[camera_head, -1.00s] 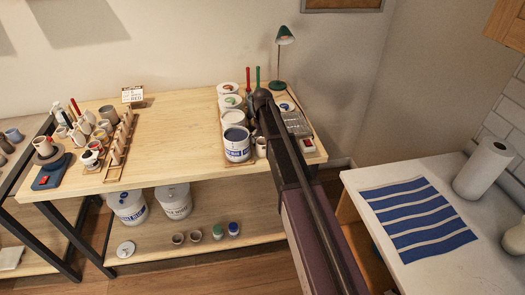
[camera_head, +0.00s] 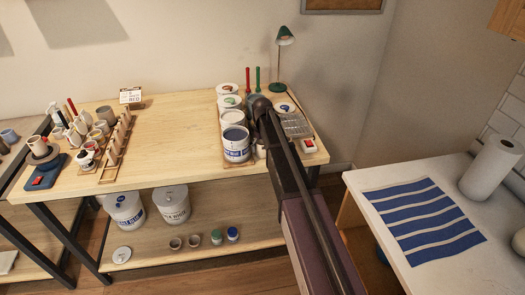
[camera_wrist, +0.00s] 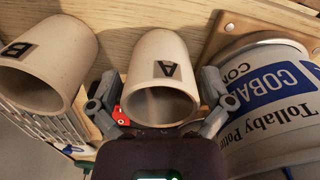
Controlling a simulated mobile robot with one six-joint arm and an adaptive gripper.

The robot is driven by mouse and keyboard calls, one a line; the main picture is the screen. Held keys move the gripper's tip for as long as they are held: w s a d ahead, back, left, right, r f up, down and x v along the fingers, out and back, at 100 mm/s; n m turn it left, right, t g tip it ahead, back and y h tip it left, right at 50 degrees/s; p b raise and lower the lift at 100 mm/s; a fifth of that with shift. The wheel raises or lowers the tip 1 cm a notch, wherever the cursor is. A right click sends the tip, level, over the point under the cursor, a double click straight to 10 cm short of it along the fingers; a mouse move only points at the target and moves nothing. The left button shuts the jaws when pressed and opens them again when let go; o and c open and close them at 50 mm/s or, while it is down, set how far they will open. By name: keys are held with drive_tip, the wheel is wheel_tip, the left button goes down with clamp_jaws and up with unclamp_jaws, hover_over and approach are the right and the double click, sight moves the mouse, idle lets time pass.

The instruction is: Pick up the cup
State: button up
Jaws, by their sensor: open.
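A pale beige cup marked A (camera_wrist: 160,65) lies between the two fingers of my gripper (camera_wrist: 158,88) in the wrist view, its open mouth toward the camera. My gripper is open, with one finger on each side of this cup; I cannot tell whether they touch it. A second beige cup marked B (camera_wrist: 45,62) is to the left, outside the fingers. In the head view my arm hides the gripper, and only a pale sliver of a cup (camera_head: 261,151) shows beside the arm.
A large Cobalt tin (camera_wrist: 270,100) stands close to the right finger; it also shows in the head view (camera_head: 236,146). The middle of the wooden table (camera_head: 180,135) is clear.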

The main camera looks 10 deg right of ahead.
drive_tip(key=c, duration=1.1)
drive_tip(key=shift+c, duration=0.2)
drive_tip(key=shift+r, duration=0.1)
wheel_tip(320, 180, up, 3)
drive_tip(key=p, duration=0.3)
drive_tip(key=shift+r, duration=0.15)
drive_tip(key=shift+s+r+p, duration=0.15)
drive_tip(key=shift+r+p, duration=0.15)
drive_tip(key=shift+p, duration=0.25)
drive_tip(key=s, duration=1.5)
drive_tip(key=shift+s+r+p, duration=0.35)
drive_tip(key=shift+r+p, duration=0.1)
drive_tip(key=shift+d, duration=0.1)
